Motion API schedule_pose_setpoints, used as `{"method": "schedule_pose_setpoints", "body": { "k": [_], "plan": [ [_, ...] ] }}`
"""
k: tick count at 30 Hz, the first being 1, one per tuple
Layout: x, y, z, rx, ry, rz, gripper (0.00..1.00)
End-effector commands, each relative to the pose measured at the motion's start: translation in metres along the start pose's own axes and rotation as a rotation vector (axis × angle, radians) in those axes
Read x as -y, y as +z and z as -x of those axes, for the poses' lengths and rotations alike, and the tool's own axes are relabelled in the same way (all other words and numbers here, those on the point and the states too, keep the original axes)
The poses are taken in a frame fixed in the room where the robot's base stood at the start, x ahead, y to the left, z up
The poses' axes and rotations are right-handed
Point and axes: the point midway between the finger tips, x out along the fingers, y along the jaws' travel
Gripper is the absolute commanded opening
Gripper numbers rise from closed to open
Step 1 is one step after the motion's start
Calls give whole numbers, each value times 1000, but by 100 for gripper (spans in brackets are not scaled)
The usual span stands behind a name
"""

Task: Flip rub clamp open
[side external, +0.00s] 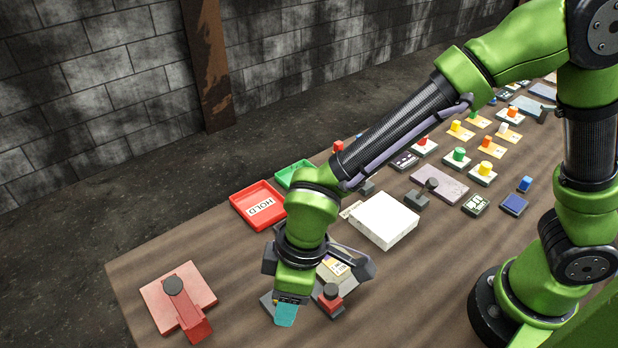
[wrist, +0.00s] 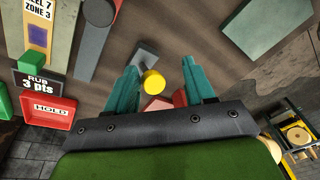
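In the wrist view, a grey lever-like plate (wrist: 145,52) with a yellow knob (wrist: 154,81) lies between the fingers of my gripper (wrist: 160,68). A red block (wrist: 158,103) shows just behind the knob. I cannot tell for sure that this is the rub clamp. My gripper is open, with its teal fingers apart on either side of the knob. Contact is not clear. In the side external view, my gripper (side external: 285,314) points down near the table's front edge, and the yellow knob is hidden. A red block with a dark knob (side external: 331,291) stands just to its right.
A red pad with a lever and dark knob (side external: 175,286) lies at left. A red HOLD tray (side external: 235,209) and a white box (side external: 383,219) stand behind my gripper. A RUB 3 pts sign (wrist: 37,86) shows in the wrist view. Table is bare between pad and gripper.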

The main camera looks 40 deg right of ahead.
Motion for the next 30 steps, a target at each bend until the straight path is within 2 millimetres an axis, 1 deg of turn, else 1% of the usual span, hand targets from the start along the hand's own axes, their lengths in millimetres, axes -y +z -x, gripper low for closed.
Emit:
{"method": "schedule_pose_setpoints", "body": {
  "k": [1, 8, 11, 13, 17, 24, 27, 30],
  "plan": [
    [4, 2, -1, 5, -5, 4, 52],
    [2, -1, 2, -5, -1, 5, 52],
    [1, -3, 8, -9, 0, 5, 52],
    [1, -3, 18, -12, 0, 4, 52],
    [0, -4, 44, -15, 2, 3, 52],
    [0, -2, 104, -11, 1, 3, 52],
    [0, -2, 127, -8, 1, 3, 52],
    [1, -1, 145, -6, 0, 2, 52]
  ]
}}
